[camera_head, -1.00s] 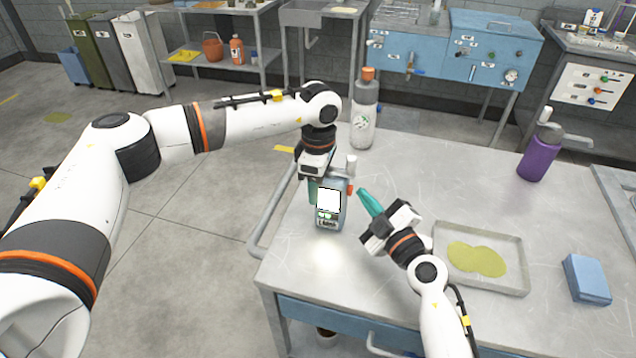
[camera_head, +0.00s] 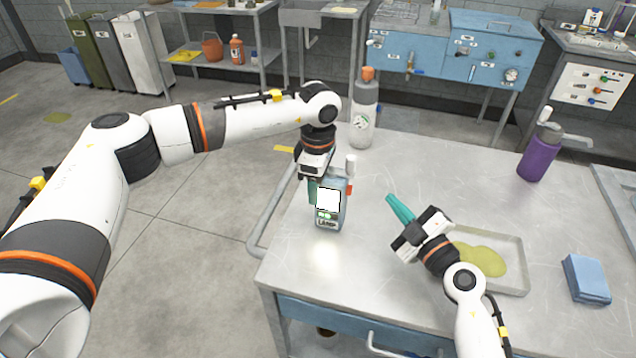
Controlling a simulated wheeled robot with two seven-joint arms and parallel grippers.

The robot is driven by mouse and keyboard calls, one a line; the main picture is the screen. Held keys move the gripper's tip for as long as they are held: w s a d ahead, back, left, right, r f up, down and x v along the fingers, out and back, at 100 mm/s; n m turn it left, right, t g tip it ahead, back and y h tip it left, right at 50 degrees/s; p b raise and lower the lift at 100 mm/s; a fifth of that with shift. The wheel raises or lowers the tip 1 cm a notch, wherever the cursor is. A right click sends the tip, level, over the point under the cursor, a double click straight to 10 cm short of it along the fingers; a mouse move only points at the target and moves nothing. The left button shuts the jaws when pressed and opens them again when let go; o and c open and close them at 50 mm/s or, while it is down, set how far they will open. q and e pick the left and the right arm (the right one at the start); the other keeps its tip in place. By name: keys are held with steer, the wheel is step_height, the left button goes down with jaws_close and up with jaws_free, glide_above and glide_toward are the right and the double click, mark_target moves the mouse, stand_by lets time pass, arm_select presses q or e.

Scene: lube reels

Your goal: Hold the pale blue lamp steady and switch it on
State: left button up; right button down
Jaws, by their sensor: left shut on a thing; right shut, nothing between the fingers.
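The pale blue lamp (camera_head: 328,212) stands upright on the metal table, near its left edge. Its front panel (camera_head: 328,199) is bright white, and a light patch shows on the table in front of it. A red part (camera_head: 349,188) sits on its right side. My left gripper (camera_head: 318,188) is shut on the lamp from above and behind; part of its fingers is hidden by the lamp. My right gripper (camera_head: 399,207) is shut and empty, to the right of the lamp and apart from it, its teal fingers pointing up and left.
A tray (camera_head: 519,268) with a yellow-green puddle lies beside my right gripper. A blue cloth stack (camera_head: 587,279) lies at the right. A grey bottle with an orange cap (camera_head: 364,112) stands behind the lamp, a purple bottle (camera_head: 538,158) at the back right. The table's middle is clear.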

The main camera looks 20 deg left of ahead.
arm_select(q)
steer(key=o, duration=1.3)
steer(key=shift+r, duration=0.1)
